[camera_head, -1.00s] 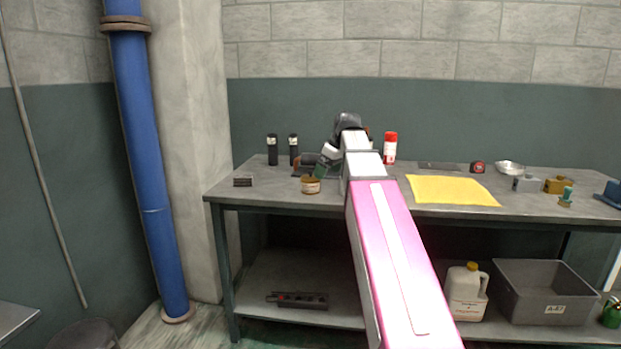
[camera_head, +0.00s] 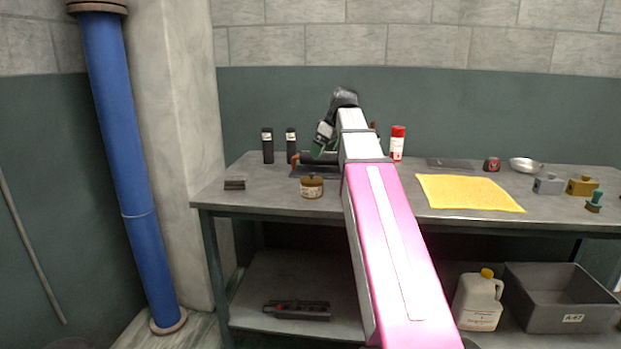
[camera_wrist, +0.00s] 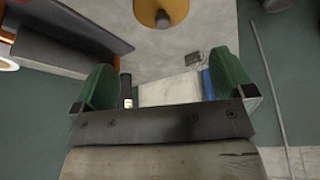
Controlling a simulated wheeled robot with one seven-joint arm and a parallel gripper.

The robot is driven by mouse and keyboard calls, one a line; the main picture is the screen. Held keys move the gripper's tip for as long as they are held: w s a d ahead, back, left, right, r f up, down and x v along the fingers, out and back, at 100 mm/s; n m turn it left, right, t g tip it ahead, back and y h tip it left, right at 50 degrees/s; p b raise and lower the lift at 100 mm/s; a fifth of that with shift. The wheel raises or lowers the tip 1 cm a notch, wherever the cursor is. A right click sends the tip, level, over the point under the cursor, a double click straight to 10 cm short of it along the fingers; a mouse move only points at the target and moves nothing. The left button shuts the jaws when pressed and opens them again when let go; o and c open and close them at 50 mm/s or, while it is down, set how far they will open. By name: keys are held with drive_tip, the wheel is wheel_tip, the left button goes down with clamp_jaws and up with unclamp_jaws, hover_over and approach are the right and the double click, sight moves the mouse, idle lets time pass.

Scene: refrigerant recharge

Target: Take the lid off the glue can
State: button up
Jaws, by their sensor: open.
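The glue can (camera_head: 312,188) is a small amber jar standing upright on the workbench (camera_head: 262,203), left of my arm and near the front edge. Its lid (camera_head: 312,178) looks brownish with a small dark knob or brush handle on top. In the wrist view the round yellow-orange lid (camera_wrist: 160,10) shows from above at the top edge, partly cut off, with a dark centre piece. My gripper (camera_head: 316,150) is above and behind the can in the head view.
Two black cylinders (camera_head: 268,146) stand at the back left. A dark tool or tray (camera_head: 318,171) lies behind the can. A small dark block (camera_head: 235,184) lies left. A red spray can (camera_head: 397,144) and yellow cloth (camera_head: 468,193) are right of my arm. Bench around the can's left is clear.

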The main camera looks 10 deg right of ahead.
hover_over(318, 180)
wheel_tip(318, 180, down, 5)
drive_tip(key=shift+r, duration=0.2)
drive_tip(key=shift+s+x, duration=0.1)
drive_tip(key=shift+x, duration=1.25)
drive_tip(key=shift+s+x, duration=0.15)
drive_tip(key=shift+x, duration=1.15)
drive_tip(key=shift+f, duration=0.1)
drive_tip(key=c, duration=0.7)
